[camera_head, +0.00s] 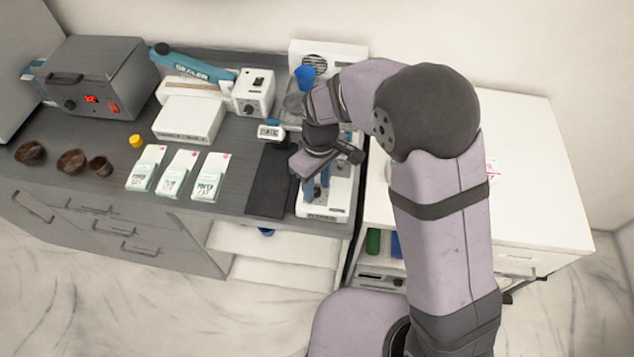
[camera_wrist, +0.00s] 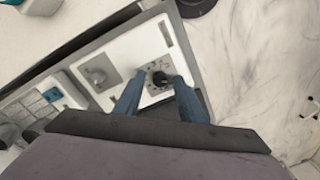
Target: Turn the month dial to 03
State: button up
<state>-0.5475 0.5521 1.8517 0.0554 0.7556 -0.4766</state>
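A white device (camera_head: 338,200) stands near the right end of the dark counter, partly hidden by my gripper (camera_head: 318,183). In the wrist view its white panel (camera_wrist: 130,52) carries a black dial (camera_wrist: 159,78) with small marks around it, and a grey square part with a knob (camera_wrist: 97,76) to its left. The marks are too small to read. I cannot tell which is the month dial. My gripper's blue fingers (camera_wrist: 159,82) are apart, one on each side of the black dial. I cannot tell whether they touch it.
Several white-green boxes (camera_head: 210,176) stand farther left. A white cabinet (camera_head: 530,190) stands to the right.

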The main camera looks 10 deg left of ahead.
grip_shut()
jog(key=shift+m, duration=0.4)
jog(key=m, duration=0.9)
jog(key=shift+m+p, duration=0.3)
dwell(0.5)
grip_release()
